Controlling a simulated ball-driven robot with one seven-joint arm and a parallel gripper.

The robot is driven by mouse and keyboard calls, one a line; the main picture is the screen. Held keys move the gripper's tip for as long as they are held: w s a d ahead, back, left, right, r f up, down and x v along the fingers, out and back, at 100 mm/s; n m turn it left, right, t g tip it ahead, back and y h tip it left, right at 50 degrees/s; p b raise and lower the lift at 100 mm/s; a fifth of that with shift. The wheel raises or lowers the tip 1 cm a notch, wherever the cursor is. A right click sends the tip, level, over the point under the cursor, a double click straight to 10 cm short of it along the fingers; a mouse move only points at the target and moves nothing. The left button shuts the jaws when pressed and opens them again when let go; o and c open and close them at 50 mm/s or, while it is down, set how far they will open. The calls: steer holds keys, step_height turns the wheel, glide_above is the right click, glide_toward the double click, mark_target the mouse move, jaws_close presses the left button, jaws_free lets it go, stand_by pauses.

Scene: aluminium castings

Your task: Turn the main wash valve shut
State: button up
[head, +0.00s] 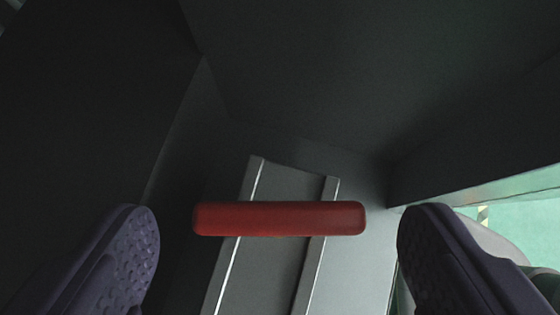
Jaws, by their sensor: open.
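A red bar-shaped handle (280,219), which looks like the valve's handle, lies level across the lower middle of the head view. My gripper (278,240) is open, with one purple ridged finger at the left of the handle and the other at its right. The handle lies between the fingers and nothing is gripped. The valve body and stem behind the handle are hidden or too dark to make out.
A grey channel with two raised edges (328,205) runs behind the handle. Dark walls (370,70) close in at the left, top and right. A bright green surface (520,225) shows at the lower right, with a pale rounded shape partly hidden behind the right finger.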

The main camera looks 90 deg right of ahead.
steer(key=shift+x, duration=0.85)
